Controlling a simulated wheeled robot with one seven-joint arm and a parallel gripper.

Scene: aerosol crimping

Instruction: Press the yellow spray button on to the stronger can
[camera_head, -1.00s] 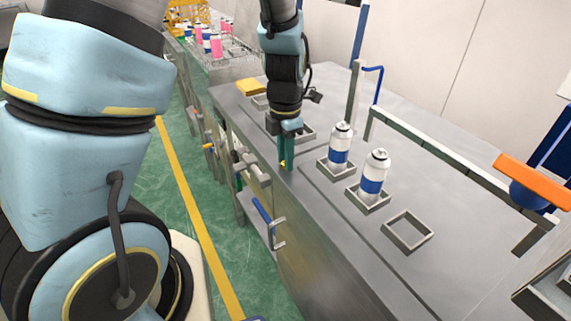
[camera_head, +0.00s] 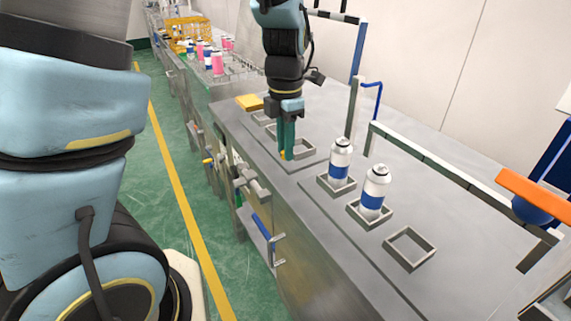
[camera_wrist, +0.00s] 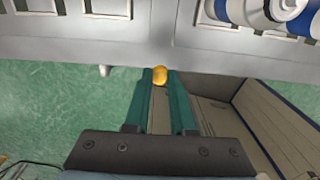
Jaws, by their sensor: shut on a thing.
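My gripper (camera_head: 287,153) is shut on the small yellow spray button (camera_wrist: 160,76), held between the tips of its green fingers. It hangs near the front edge of the steel bench, left of the cans and apart from them. Two white cans with blue bands stand upright in square holders: one nearer my gripper (camera_head: 340,163) and one farther right (camera_head: 375,192). Both have dark-ringed tops. I cannot tell which is the stronger can. A white and blue can shape (camera_wrist: 262,12) shows cut off at the top right of the wrist view.
An empty square holder (camera_head: 433,246) is right of the cans. A yellow block (camera_head: 249,102) lies at the bench's far left end. Behind the cans are a post (camera_head: 351,110) and a rail (camera_head: 425,146). Green floor lies in front.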

